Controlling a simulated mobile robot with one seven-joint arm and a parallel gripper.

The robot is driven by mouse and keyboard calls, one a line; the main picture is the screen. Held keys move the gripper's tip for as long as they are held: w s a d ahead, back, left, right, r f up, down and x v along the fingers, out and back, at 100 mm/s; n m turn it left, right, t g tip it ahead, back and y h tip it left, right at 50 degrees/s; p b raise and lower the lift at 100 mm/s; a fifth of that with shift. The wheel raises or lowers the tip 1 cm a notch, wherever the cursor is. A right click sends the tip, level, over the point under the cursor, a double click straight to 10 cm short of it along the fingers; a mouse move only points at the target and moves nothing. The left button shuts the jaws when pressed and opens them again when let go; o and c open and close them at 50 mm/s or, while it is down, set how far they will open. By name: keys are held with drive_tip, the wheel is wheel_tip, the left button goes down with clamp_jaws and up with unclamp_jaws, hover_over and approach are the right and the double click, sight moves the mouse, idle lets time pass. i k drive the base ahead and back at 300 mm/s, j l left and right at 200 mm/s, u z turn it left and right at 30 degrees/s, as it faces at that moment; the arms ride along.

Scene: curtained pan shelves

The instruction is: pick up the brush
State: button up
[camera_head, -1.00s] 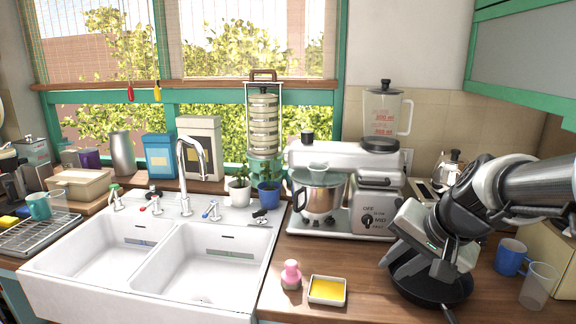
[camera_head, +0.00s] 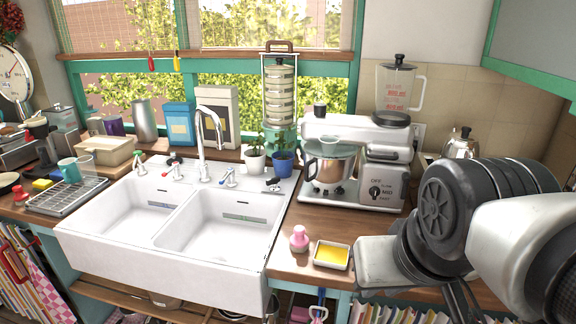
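A small pink round-knobbed object (camera_head: 299,240), which looks like the brush, stands upright on the wooden counter right of the sink. It is just left of a small white dish with a yellow sponge-like filling (camera_head: 331,256). My arm fills the lower right, with its pale hand body right of the dish. My gripper (camera_head: 462,302) shows only as dark parts at the bottom edge, apart from the brush. Its fingertips are not clear, so I cannot tell whether it is open or shut.
A white double sink (camera_head: 190,225) lies left of the brush. A stand mixer (camera_head: 355,160) and a blender (camera_head: 398,88) stand behind. Two potted plants (camera_head: 283,165) stand behind the sink. Bare counter lies between brush and mixer. Books and hanging items show below.

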sight(299, 242)
drive_tip(key=i+j+z, duration=0.2)
drive_tip(key=j, duration=0.2)
drive_tip(key=i+j+z, duration=0.2)
drive_tip(key=j, duration=0.2)
drive_tip(key=j+z, duration=0.2)
drive_tip(key=j, duration=0.25)
drive_tip(key=i+j+z, duration=0.1)
drive_tip(key=j+z, duration=0.15)
drive_tip(key=j, duration=0.2)
